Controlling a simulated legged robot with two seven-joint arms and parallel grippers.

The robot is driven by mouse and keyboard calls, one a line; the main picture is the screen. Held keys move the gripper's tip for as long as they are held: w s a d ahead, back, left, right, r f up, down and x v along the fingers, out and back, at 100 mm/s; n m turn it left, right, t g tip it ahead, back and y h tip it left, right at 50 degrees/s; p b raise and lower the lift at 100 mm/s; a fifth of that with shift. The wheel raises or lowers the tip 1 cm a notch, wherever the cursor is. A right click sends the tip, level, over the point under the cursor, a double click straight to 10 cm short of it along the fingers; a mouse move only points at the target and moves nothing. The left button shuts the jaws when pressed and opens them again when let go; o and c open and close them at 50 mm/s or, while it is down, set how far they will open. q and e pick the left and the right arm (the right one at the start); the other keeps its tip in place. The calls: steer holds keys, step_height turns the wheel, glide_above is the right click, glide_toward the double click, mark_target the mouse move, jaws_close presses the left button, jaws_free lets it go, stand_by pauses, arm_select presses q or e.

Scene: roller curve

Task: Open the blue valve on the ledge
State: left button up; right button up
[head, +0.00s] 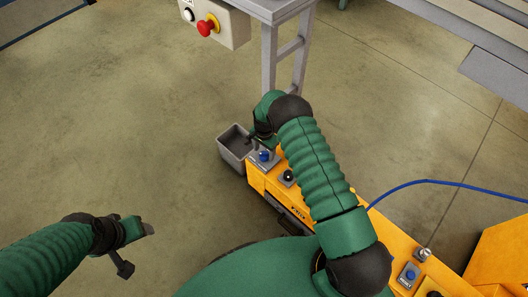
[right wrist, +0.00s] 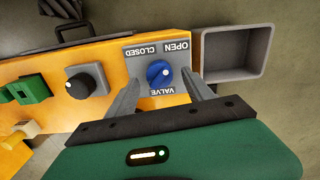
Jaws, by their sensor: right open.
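The blue valve (right wrist: 160,74) is a round knob on a grey plate on the yellow ledge (right wrist: 110,55). The plate's words OPEN, CLOSED and VALVE appear upside down in the right wrist view. The valve also shows in the head view (head: 265,156). My right gripper (right wrist: 160,80) is open, with one finger on each side of the valve; I cannot tell whether either finger touches it. It also shows in the head view (head: 259,142). My left gripper (head: 138,240) is over the floor at lower left, away from the ledge; its jaw opening is unclear.
A black knob (right wrist: 86,81) and a green switch (right wrist: 29,90) sit beside the valve. A grey open bin (right wrist: 234,52) adjoins the ledge's end. Another blue control (head: 411,275) is farther along. A table with a red button (head: 206,27) stands behind. Floor at left is clear.

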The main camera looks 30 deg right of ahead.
mark_target(264, 153)
step_height(264, 153, up, 15)
steer(key=p, duration=0.4)
steer(key=shift+p, duration=0.35)
